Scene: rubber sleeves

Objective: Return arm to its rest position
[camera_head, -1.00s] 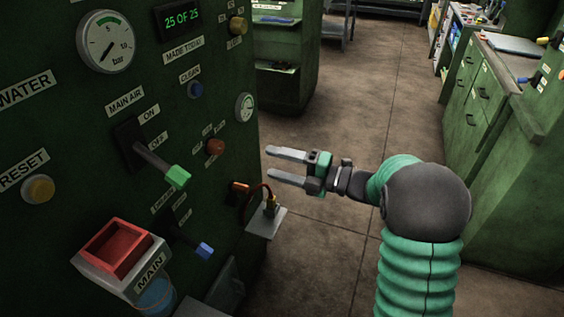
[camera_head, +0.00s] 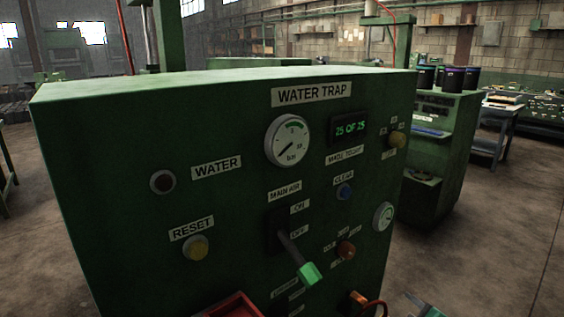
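The green WATER TRAP cabinet (camera_head: 130,140) fills the middle of the head view. Its main air lever has a green tip (camera_head: 308,273) and points down and to the right, below the OFF label. Only a small grey and teal piece of my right gripper (camera_head: 427,307) shows at the bottom edge, right of the cabinet and apart from the lever. Its fingers are mostly cut off, so I cannot tell whether it is open or shut. My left gripper is not in view.
A red tray (camera_head: 235,306) juts out at the bottom. Open floor (camera_head: 500,240) lies to the right, before another green cabinet (camera_head: 445,135).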

